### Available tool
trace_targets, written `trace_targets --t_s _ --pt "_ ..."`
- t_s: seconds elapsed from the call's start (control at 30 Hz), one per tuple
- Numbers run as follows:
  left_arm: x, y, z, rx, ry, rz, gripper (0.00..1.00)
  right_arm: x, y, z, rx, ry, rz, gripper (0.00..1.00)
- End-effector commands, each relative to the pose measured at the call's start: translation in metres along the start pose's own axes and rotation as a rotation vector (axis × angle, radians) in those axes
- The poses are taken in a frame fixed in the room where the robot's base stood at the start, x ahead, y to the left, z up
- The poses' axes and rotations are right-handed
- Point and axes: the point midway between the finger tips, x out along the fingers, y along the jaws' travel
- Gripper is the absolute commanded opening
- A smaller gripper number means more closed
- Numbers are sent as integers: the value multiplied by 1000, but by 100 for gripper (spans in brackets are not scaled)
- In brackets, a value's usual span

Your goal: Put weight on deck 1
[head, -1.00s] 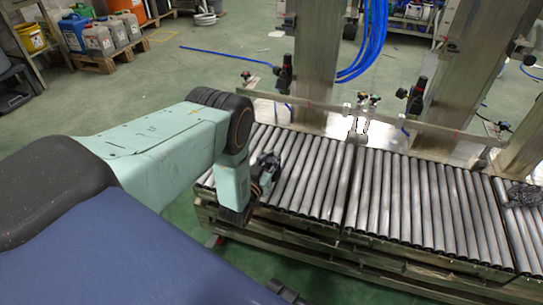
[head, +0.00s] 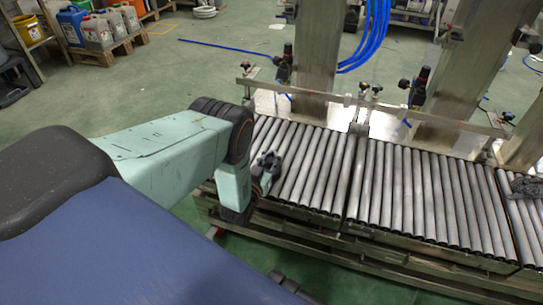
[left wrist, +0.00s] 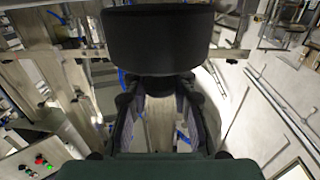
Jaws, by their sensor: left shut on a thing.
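My left gripper (head: 267,168) is at the near left end of the roller conveyor, small and dark in the head view. In the left wrist view, its two dark fingers are closed on a thick black cylinder (left wrist: 156,42), which I take to be the weight. The cylinder is at the fingertips, and its far side is hidden. In the head view the wrist and fingers mostly hide what is held. The rollers lie in sections, a left one (head: 318,175) and a middle one (head: 425,200). No label shows which is deck 1. My right gripper is not in view.
Metal posts (head: 310,60) and a rail with valves (head: 360,100) stand behind the rollers. Blue hoses (head: 375,40) hang there. A dark mesh-like thing (head: 525,187) lies at the right end. The left and middle rollers look clear.

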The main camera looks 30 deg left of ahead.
Motion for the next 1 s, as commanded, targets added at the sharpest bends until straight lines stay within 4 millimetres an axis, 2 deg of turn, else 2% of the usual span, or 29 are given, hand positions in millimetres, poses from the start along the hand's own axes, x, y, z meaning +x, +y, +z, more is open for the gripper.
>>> trace_targets --t_s 0.27,0.3,0.63,1.0 --pt "2 0 2 -1 7 0 0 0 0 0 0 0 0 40" --pt "0 0 6 -1 -3 0 19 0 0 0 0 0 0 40" --pt "-1 0 7 -1 -6 1 47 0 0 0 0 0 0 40" --pt "-1 1 5 -2 -8 1 48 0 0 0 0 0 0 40"
